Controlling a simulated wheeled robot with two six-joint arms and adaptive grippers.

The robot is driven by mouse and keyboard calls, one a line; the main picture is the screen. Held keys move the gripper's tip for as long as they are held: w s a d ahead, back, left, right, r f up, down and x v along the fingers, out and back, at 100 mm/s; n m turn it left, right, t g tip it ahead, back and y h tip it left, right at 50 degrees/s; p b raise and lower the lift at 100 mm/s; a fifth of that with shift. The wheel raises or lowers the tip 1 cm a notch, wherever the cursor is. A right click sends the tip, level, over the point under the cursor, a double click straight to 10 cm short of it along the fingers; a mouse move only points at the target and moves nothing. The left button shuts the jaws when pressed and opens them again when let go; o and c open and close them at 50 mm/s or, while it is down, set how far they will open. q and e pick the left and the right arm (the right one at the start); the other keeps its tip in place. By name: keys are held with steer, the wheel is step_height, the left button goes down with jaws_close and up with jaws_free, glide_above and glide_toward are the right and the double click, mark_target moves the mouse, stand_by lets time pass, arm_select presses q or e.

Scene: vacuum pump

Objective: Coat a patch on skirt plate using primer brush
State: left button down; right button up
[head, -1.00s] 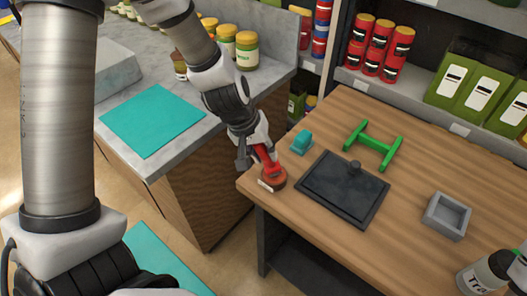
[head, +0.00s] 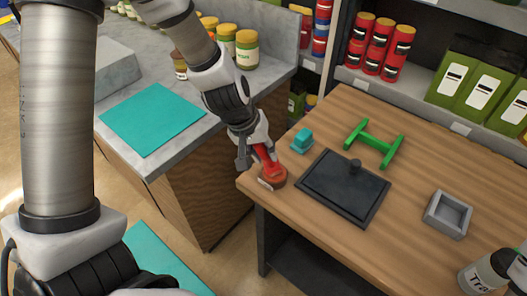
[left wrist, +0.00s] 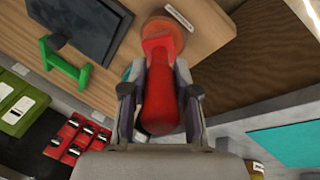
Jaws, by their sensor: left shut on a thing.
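My left gripper (head: 258,153) is shut on the red handle (left wrist: 162,85) of what looks like the primer brush. In the head view the handle (head: 264,157) leans over the table's near left corner. Its lower end meets a round orange-brown piece (head: 275,175) with a white label, low at the tabletop. I cannot tell whether this piece is part of the brush or a separate pot. A dark flat plate with a raised knob, likely the skirt plate (head: 330,192), lies just right of it, apart from the brush. My right gripper is not in view.
On the wooden table (head: 420,160) are a teal block (head: 301,140), a green H-shaped frame (head: 373,143) and a grey open box (head: 447,215). A lettered cylinder (head: 480,278) is cut off at bottom right. A stone counter with a teal mat (head: 150,118) stands left.

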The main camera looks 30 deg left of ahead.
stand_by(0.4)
arm_select(q)
step_height(320, 180, up, 7)
steer(key=p, duration=0.7)
stand_by(0.6)
